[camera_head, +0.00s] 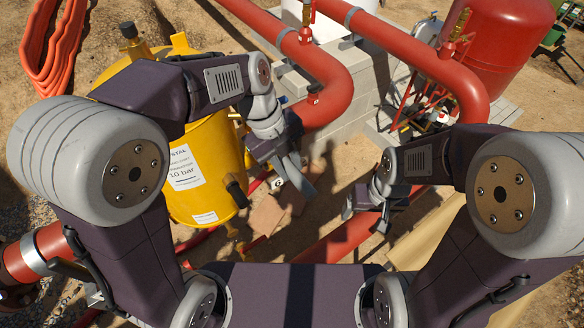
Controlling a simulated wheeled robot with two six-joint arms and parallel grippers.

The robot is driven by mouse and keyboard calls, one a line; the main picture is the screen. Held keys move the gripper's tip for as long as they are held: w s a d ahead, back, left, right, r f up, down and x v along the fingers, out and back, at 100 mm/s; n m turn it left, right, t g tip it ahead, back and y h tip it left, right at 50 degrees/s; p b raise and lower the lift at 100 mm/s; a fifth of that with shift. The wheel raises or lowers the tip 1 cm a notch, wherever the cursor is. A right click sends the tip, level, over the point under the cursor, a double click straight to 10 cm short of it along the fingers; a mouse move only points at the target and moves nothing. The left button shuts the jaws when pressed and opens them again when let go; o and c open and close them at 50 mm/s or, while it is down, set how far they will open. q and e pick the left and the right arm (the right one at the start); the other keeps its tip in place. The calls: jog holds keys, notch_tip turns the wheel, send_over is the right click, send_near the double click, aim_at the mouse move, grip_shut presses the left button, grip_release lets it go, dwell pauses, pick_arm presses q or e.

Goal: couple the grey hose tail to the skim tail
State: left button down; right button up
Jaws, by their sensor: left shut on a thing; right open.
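My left gripper (290,172) is to the right of the yellow vessel (212,140), its fingers pointing down. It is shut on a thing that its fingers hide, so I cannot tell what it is. A dark stub fitting (237,190) sticks out from the vessel's lower right side, apart from the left gripper. I cannot make out the grey hose tail or the skim tail for certain.
A thick red pipe (335,85) bends down behind the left gripper, beside a pale block plinth (362,110). A red tank (500,45) stands at the back right. Orange hose (55,45) lies coiled at the far left. Another red pipe (345,240) runs low, under the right gripper.

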pick_arm(q)
jog(key=shift+w+a, duration=0.2)
jog(key=shift+d, duration=0.1)
jog(key=shift+w, duration=0.25)
dwell(0.4)
jog(key=shift+w+a, duration=0.4)
jog(key=shift+a, duration=0.1)
jog(key=c, duration=1.1)
grip_release()
jog(key=shift+o, duration=0.5)
jog(key=o, duration=0.4)
